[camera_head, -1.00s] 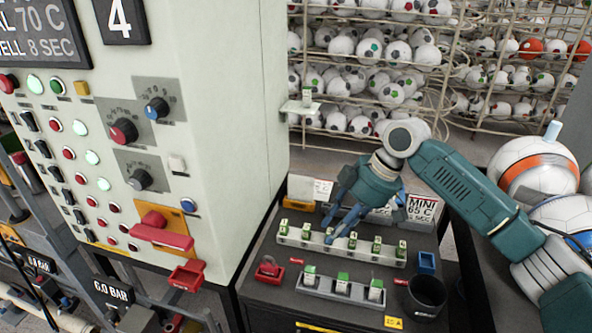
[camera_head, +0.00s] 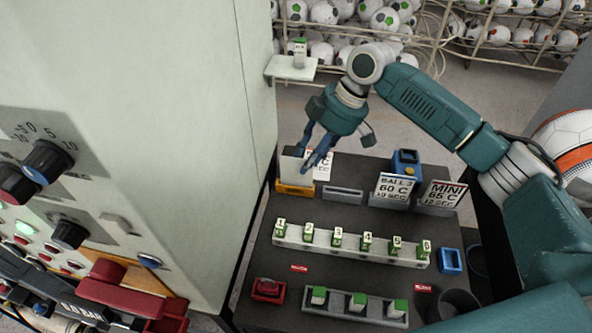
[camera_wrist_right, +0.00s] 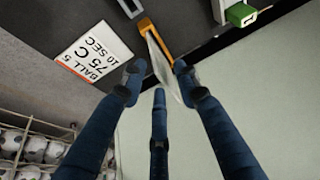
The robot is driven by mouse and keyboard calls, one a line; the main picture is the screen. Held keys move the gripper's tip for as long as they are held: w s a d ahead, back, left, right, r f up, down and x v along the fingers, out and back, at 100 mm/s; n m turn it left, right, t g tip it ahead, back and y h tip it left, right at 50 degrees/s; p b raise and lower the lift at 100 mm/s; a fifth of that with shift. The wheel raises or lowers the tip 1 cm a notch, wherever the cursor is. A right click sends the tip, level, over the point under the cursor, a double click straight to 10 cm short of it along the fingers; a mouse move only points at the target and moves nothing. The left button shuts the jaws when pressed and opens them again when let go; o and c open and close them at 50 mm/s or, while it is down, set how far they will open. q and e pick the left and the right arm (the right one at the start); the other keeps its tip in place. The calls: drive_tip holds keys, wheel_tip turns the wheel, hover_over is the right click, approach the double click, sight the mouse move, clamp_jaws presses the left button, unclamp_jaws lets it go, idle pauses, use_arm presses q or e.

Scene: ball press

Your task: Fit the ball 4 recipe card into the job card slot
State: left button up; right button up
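A pale card (camera_head: 291,166), probably the ball 4 recipe card, stands upright at the orange holder (camera_head: 295,189), which I take to be the job card slot. Its print is not readable. In the wrist view the card (camera_wrist_right: 167,68) shows nearly edge-on, its lower edge at the orange holder (camera_wrist_right: 147,27). My right gripper (camera_head: 308,160) is around the card's upper part. In the wrist view its fingers (camera_wrist_right: 160,76) look spread, with a gap between the card and the left finger. Whether the card is fully seated is hard to see. My left gripper is not in view.
An empty grey holder (camera_head: 343,195) is to the right, then the BALL 3 card (camera_head: 394,188) and the MINI card (camera_head: 442,195). A numbered rack (camera_head: 350,250) is in front; the press wall (camera_head: 235,120) is close left.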

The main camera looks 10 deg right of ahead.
sight(290, 182)
drive_tip(key=x, duration=0.2)
drive_tip(key=p+x, duration=0.1)
drive_tip(key=x, duration=0.1)
drive_tip(key=p+x, duration=0.1)
drive_tip(key=shift+w+a+f, duration=0.2)
drive_tip(key=shift+a+f, duration=0.05)
drive_tip(key=shift+a, duration=0.15)
drive_tip(key=shift+f, duration=0.2)
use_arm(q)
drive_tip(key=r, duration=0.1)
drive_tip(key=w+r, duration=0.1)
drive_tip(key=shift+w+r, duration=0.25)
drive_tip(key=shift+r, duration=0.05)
use_arm(e)
clamp_jaws()
